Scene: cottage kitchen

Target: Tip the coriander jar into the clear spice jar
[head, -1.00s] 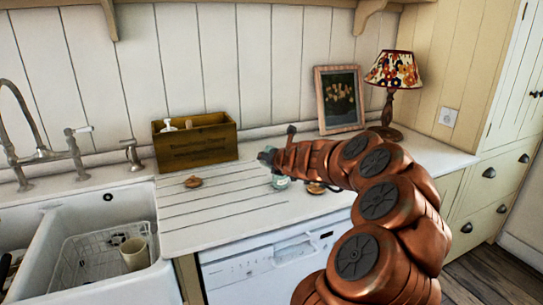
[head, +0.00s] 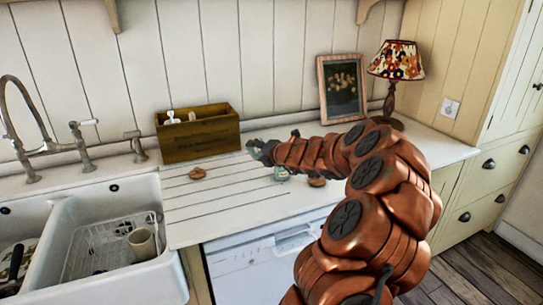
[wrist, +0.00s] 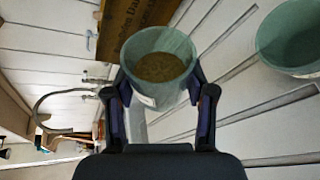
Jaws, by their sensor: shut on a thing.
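My gripper (wrist: 158,84) is shut on the coriander jar (wrist: 163,93), a clear greenish jar with brown grounds inside. Its open mouth faces the wrist camera, and the grounds lie inside it. The clear spice jar (wrist: 283,62) stands to the right in the wrist view, apart from the held jar; it looks empty. In the head view the clear spice jar (head: 281,174) stands on the counter, partly behind my arm. My gripper (head: 256,150) is left of it there, and the held jar is hard to make out.
A wooden box (head: 199,140) stands against the wall behind my gripper. Small brown round things lie on the grooved counter, one left (head: 197,173) and one right (head: 316,182). A picture frame (head: 342,90) and lamp (head: 396,68) stand back right. The sink (head: 110,230) is left.

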